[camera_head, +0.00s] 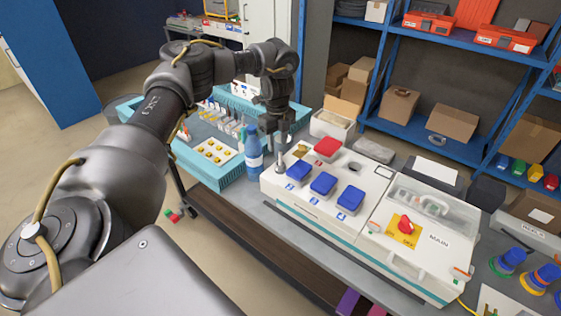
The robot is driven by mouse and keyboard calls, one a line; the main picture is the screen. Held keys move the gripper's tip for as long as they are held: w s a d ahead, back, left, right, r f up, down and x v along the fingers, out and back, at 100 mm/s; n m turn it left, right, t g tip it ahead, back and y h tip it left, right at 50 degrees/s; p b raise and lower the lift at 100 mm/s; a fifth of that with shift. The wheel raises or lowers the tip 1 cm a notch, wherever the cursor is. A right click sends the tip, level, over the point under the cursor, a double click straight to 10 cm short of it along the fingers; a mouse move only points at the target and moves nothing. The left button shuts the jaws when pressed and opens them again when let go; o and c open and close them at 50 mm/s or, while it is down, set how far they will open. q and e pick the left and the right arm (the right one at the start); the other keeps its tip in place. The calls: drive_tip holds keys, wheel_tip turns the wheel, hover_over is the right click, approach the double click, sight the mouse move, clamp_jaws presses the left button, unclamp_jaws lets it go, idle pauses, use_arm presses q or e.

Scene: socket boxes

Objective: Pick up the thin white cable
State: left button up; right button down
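I cannot make out a thin white cable in this view. My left gripper (282,140) points down above the back left corner of the white socket box (315,207). Its fingertips are small and dark, and I cannot tell whether they are open or shut. A grey upright piece (281,163) shows just below the fingertips, at the box's corner; I cannot tell whether they touch it. The box carries blue socket covers (323,184) and a red cover (328,148). My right gripper is not in view.
A blue bottle (253,152) stands close left of my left gripper. A teal bin (215,176) with small parts is further left. A white switch box (418,246) with a red knob adjoins the socket box. Blue shelves (420,132) with cardboard boxes stand behind.

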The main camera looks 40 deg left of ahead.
sight(280, 154)
use_arm(q)
drive_tip(key=shift+w+d+f, duration=0.15)
drive_tip(key=shift+w+f, duration=0.1)
drive_tip(key=shift+f, duration=0.1)
drive_tip(key=shift+d, duration=0.15)
wheel_tip(280, 154, down, 4)
drive_tip(key=p, duration=0.2)
drive_tip(key=shift+f+p, duration=0.2)
drive_tip(key=shift+p, duration=0.15)
drive_tip(key=shift+d+f, duration=0.1)
drive_tip(key=shift+f, duration=0.3)
drive_tip(key=shift+r, duration=0.1)
drive_tip(key=shift+c, duration=0.3)
clamp_jaws()
